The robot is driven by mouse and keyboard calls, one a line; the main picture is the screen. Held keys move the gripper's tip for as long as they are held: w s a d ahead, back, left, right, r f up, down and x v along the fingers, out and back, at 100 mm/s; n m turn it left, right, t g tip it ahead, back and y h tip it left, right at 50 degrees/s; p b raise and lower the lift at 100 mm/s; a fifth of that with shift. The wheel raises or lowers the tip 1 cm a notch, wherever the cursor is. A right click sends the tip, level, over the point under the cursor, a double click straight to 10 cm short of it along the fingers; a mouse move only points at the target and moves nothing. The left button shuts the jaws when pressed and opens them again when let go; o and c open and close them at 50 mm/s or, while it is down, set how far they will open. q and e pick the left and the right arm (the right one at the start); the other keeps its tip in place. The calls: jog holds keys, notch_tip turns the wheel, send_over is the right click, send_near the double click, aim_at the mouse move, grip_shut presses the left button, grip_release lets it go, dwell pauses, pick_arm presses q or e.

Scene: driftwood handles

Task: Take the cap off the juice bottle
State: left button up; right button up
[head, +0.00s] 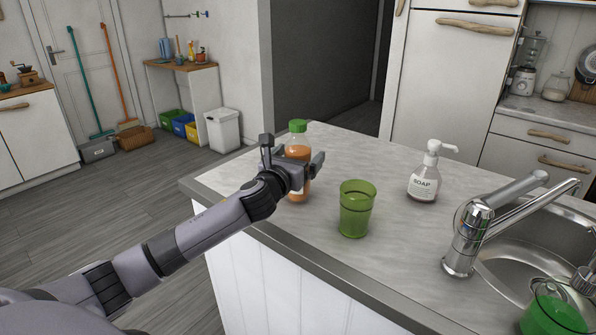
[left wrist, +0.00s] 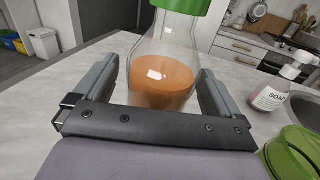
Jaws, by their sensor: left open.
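The juice bottle (head: 298,151) stands upright on the counter near its left end, clear with orange juice in it. Its green cap (head: 298,126) is on top. My left gripper (head: 292,160) is at the bottle, below the cap, and partly hides it. In the left wrist view the open fingers (left wrist: 155,85) stand on either side of the bottle body (left wrist: 160,75), with gaps showing. The cap (left wrist: 180,5) is cut off by the top edge there. My right gripper is in neither view.
A green cup (head: 356,209) stands right of the bottle, close to my left gripper; it also shows in the left wrist view (left wrist: 292,152). A soap dispenser (head: 425,180) stands farther back. The tap (head: 468,232) and sink are at right. The counter behind the bottle is clear.

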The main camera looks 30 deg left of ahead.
pick_arm(q)
jog(key=shift+w+a, duration=0.1)
jog(key=shift+w, duration=0.75)
jog(key=shift+c, duration=0.4)
jog(key=c, duration=1.5)
jog(key=shift+r, duration=0.1)
jog(key=shift+c, duration=0.2)
jog(key=shift+r, duration=0.1)
notch_tip(320, 180, up, 20)
